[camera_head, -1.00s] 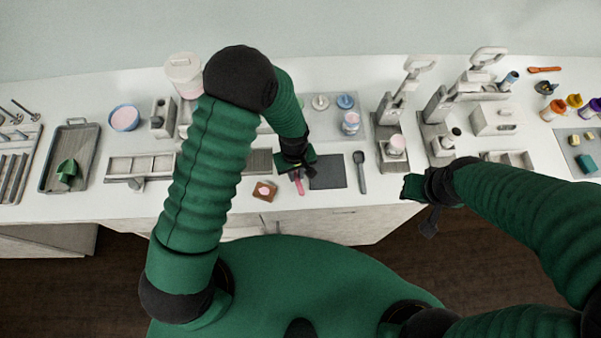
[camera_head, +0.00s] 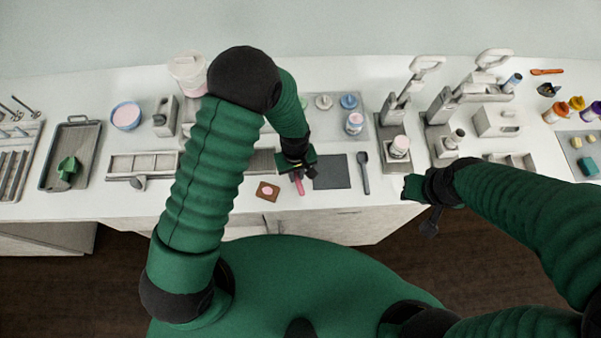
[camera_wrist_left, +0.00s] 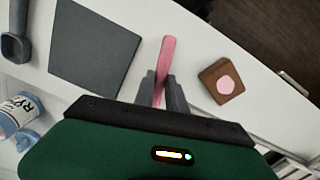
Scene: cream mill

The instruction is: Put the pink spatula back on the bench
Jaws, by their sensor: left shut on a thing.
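The pink spatula (camera_head: 299,187) shows just below my left gripper (camera_head: 297,172), at the front part of the white bench (camera_head: 325,201). In the left wrist view the spatula's pink strip (camera_wrist_left: 166,57) stands up between the two dark fingers of my left gripper (camera_wrist_left: 162,84), which are shut on it. The other end of the spatula is hidden by the gripper. Whether the spatula touches the bench I cannot tell. My right gripper (camera_head: 415,188) is at the bench's front edge; a dark piece hangs below it, and its jaws are unclear.
A brown block with a pink top (camera_head: 267,191) lies left of the spatula. A dark grey mat (camera_head: 332,172) and a dark spoon (camera_head: 363,172) lie to its right. Grey presses (camera_head: 440,110) stand farther right. Some bare white bench lies in front of the mat.

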